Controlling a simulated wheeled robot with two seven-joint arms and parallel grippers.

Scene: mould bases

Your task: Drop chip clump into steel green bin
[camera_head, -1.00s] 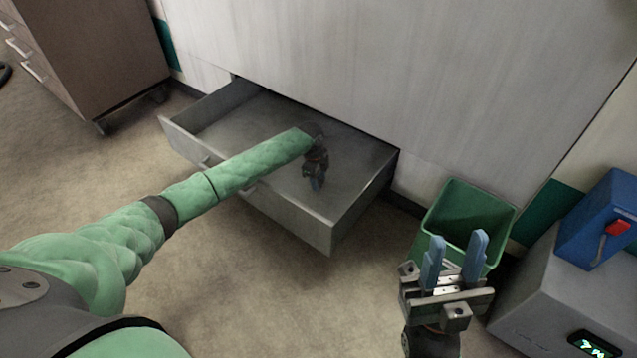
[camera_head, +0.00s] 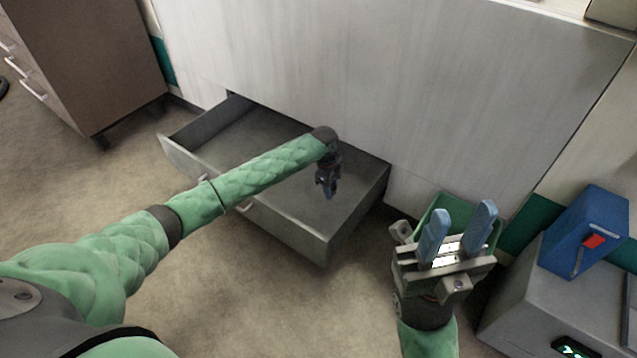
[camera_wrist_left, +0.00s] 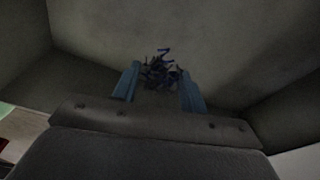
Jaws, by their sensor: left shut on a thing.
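The chip clump (camera_wrist_left: 160,72), a small dark bluish tangle, sits between the fingertips of my left gripper in the left wrist view. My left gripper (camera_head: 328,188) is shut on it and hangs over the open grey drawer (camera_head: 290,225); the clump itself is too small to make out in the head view. The green bin (camera_head: 432,206) stands on the floor right of the drawer, partly hidden behind my right gripper. My right gripper (camera_head: 458,235) is open and empty, its blue fingers pointing up in front of the bin.
A brown drawer cabinet (camera_head: 85,60) stands at the upper left. A grey box (camera_head: 545,300) with a blue device (camera_head: 590,235) on it stands at the right. The large pale cabinet front (camera_head: 380,90) rises behind the drawer. The floor in front is clear.

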